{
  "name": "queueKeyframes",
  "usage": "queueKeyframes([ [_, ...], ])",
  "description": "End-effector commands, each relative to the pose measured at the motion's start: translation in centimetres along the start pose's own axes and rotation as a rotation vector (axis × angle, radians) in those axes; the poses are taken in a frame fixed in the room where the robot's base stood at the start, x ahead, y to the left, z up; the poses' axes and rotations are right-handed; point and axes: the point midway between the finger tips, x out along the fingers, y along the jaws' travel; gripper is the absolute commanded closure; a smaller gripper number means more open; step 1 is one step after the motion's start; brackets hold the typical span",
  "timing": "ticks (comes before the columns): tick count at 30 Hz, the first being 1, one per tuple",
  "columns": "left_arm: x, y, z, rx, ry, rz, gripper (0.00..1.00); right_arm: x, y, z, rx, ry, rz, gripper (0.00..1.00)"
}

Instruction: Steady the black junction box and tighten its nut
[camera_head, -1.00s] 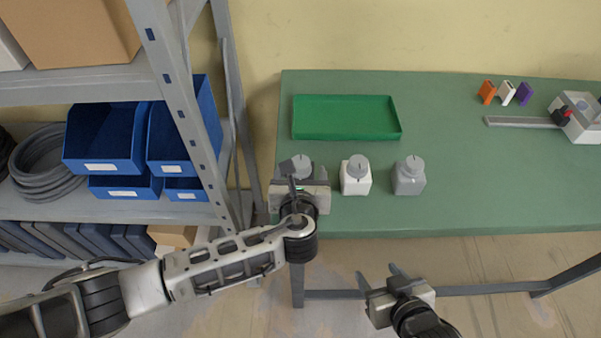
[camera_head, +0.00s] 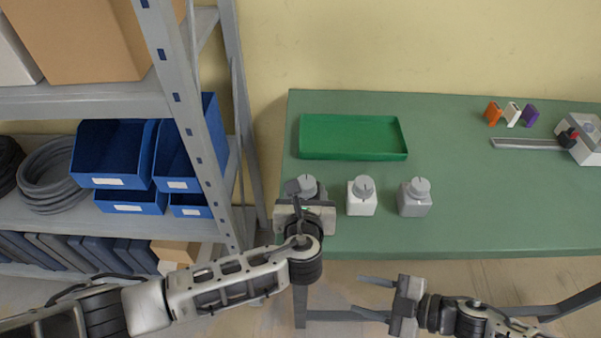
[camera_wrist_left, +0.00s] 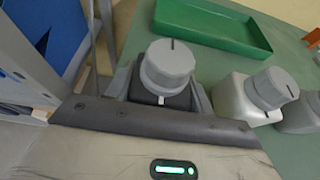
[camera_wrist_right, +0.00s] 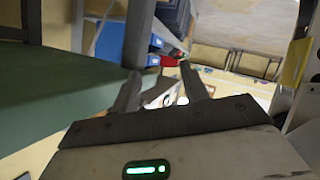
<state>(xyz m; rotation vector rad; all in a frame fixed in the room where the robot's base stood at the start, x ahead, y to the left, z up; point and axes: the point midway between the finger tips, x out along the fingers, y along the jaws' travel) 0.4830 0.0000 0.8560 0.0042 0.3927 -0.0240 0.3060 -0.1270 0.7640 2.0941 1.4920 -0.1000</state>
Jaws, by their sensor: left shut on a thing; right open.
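The black junction box (camera_wrist_left: 150,94) stands at the table's front left, mostly hidden by my left gripper. Its grey round nut (camera_wrist_left: 167,66) sits on top with a dark line on it; the nut also shows in the head view (camera_head: 307,185). My left gripper (camera_head: 306,196) is shut on the black box, with a finger on either side of it in the left wrist view. My right gripper (camera_head: 367,296) is open and empty, off the table's front edge, with its fingers pointing left in the head view.
A white box (camera_head: 361,204) and a grey box (camera_head: 412,204), each with a grey nut, stand to the right. A green tray (camera_head: 352,156) lies behind. A shelf with blue bins (camera_head: 112,155) stands left. The table (camera_head: 500,215) is clear at front right.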

Motion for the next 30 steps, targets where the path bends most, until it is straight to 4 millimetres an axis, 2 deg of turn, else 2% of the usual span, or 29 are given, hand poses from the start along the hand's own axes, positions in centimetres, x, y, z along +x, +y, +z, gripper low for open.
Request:
queueKeyframes([
  [4,0.0,0.0,0.0,0.000,0.000,0.001,0.75,-4.8,-1.0,1.8,-0.185,0.001,-0.341,0.55],
  [6,0.0,0.0,0.0,0.000,0.000,0.001,0.75,-8.6,-1.7,3.5,-0.231,-0.041,-0.516,0.55],
  [9,0.0,0.0,0.0,0.000,0.000,0.001,0.75,-12.1,-1.3,3.4,-0.223,-0.108,-0.668,0.55],
  [15,0.0,0.0,0.0,0.001,0.000,0.001,0.75,-17.9,-0.8,4.1,-0.177,-0.268,-0.843,0.55],
  [28,0.0,0.0,0.0,0.001,0.000,0.001,0.75,-27.4,0.1,4.9,-0.055,-0.583,-1.003,0.55],
  [30,0.0,0.0,0.0,0.001,0.000,0.001,0.75,-24.6,1.1,4.1,-0.114,-0.518,-1.006,0.55],
])
